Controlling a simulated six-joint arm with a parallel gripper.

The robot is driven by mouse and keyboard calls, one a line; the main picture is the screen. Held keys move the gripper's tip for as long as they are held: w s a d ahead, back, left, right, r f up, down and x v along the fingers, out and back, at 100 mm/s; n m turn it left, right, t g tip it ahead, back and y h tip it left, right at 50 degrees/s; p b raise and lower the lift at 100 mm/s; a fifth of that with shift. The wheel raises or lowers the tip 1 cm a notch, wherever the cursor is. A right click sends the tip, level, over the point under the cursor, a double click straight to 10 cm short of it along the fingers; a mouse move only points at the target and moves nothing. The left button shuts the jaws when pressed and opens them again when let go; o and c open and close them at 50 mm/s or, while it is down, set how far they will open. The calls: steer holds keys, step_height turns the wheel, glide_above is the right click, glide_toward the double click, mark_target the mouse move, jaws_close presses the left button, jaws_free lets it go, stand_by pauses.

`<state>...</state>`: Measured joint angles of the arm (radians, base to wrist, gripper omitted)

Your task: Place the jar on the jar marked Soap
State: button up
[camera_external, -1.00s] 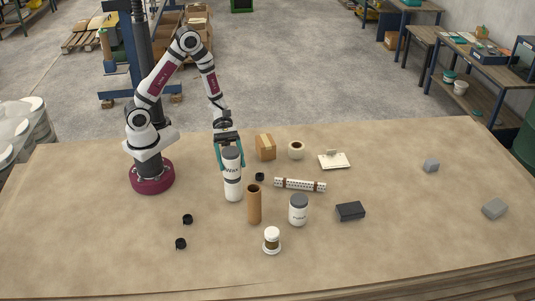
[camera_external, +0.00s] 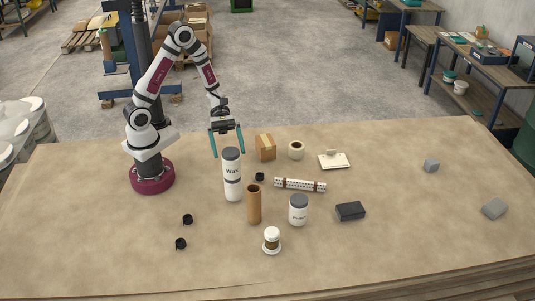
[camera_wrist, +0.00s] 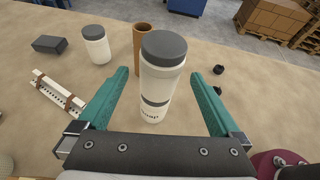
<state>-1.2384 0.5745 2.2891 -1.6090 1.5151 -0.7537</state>
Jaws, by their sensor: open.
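A white jar with a grey lid, its label reading what looks like "Wax" (camera_external: 232,168), stands upright on top of another white jar (camera_external: 233,192). The lower jar's grey lid shows as a dark band between them. In the wrist view the upper jar (camera_wrist: 160,80) is near the camera, and the lower jar (camera_wrist: 153,114) shows a partly hidden label ending in "oap". My gripper (camera_external: 228,155) is open and empty, with its teal fingers spread wide at about the level of the upper jar's lid. In the wrist view the fingers (camera_wrist: 158,76) lie either side of the stack, apart from it.
A brown tube (camera_external: 254,205) stands close in front of the stack. The table's right side is mostly clear.

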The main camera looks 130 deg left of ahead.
steer(key=v, duration=0.7)
